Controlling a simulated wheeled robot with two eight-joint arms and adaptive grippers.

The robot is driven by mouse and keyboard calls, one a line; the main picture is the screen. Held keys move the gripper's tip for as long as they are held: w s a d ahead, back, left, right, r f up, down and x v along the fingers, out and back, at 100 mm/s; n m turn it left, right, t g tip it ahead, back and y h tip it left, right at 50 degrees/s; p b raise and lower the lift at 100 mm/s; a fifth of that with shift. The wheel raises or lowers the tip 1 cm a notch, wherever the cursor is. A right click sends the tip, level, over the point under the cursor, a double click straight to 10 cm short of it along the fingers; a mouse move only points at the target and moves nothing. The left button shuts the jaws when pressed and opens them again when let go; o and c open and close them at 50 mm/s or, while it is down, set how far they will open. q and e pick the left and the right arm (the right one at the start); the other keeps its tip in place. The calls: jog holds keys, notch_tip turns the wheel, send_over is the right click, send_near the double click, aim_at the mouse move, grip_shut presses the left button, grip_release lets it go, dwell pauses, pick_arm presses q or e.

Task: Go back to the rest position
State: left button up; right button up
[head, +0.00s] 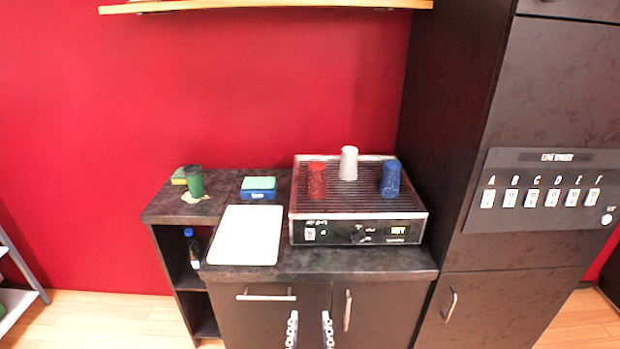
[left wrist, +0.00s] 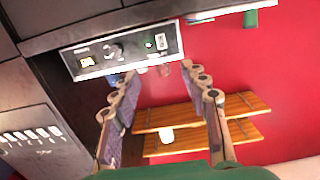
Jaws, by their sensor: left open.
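My left gripper (head: 310,331) shows at the bottom edge of the head view, in front of the cabinet doors. Its two fingers point up, stand apart and hold nothing between them. In the left wrist view, the open left gripper (left wrist: 157,75) has clear space between its fingers, with the red wall and shelves beyond. That view is upside down, with the machine's front panel (left wrist: 123,49) at the top. My right gripper is in neither view.
A ribbed-top machine (head: 359,233) on the counter bears red (head: 317,181), white (head: 348,164) and blue (head: 390,179) cups. A white board (head: 245,236), green cup (head: 195,182) and sponge-topped blue box (head: 258,189) are left of it. A tall dark cabinet (head: 520,250) stands right.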

pick_arm(q)
jog(key=a+f+g+y, duration=0.2)
jog(key=a+g, duration=0.1)
jog(key=a, duration=0.3)
jog(key=a+f+g+y, duration=0.1)
jog(key=a+f+g, duration=0.2)
jog(key=a, duration=0.3)
jog(key=s+a+r+g+h, duration=0.1)
jog(key=s+a+g+h, duration=0.2)
jog(key=s, duration=0.4)
jog(key=shift+s+a+g, duration=0.4)
jog(key=shift+a+g, duration=0.1)
jog(key=shift+a, duration=0.9)
